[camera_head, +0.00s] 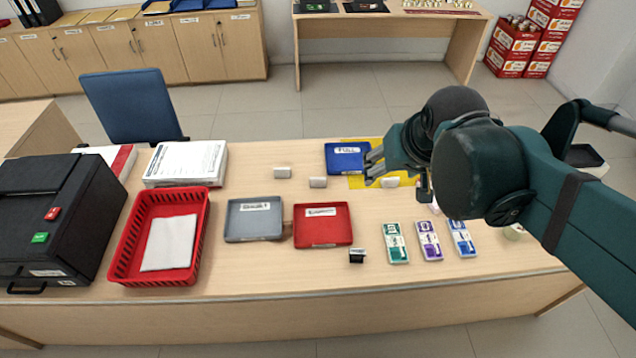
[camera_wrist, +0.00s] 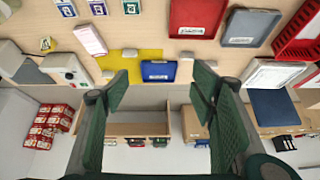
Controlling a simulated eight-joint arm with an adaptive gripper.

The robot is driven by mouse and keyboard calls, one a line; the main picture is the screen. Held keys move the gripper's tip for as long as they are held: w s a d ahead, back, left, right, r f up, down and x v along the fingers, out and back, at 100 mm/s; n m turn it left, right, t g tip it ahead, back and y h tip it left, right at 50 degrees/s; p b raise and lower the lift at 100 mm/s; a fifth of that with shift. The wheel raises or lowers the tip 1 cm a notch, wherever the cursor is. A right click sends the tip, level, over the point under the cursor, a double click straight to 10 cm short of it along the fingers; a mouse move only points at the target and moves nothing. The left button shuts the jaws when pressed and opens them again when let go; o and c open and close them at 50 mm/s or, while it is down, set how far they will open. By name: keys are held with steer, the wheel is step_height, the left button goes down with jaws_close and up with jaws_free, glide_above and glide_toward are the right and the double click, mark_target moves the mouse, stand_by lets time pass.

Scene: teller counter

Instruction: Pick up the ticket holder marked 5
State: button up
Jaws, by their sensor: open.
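Small white blocks, which may be the ticket holders, stand on the far part of the counter. In the head view one is at the left (camera_head: 282,172), one is in the middle (camera_head: 318,182), and one is on the yellow mat (camera_head: 390,182). The wrist view shows the mat one (camera_wrist: 129,53) and the middle one (camera_wrist: 186,57). I cannot read a 5 on any of them. My gripper (camera_head: 376,164) is open and empty, above the blue tray and yellow mat; its spread fingers (camera_wrist: 160,82) show in the wrist view.
A blue tray (camera_head: 345,165) lies by the yellow mat (camera_wrist: 148,56). Red (camera_head: 323,239) and grey (camera_head: 254,232) trays, a red basket (camera_head: 118,270) and a black machine (camera_head: 50,225) are to the left. Green, purple and blue cards (camera_head: 429,253) lie in front. My arm hides the right side.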

steer(key=w+a+f+g, duration=0.2)
steer(key=w+a+f, duration=0.1)
steer(key=w, duration=0.7)
steer(key=g+b, duration=0.3)
steer(key=g, duration=0.1)
glide_above(318, 179)
steer(key=shift+m, duration=0.4)
step_height(318, 179, down, 26)
steer(key=shift+f, duration=0.45)
steer(key=shift+f, duration=1.3)
steer(key=shift+b, duration=0.3)
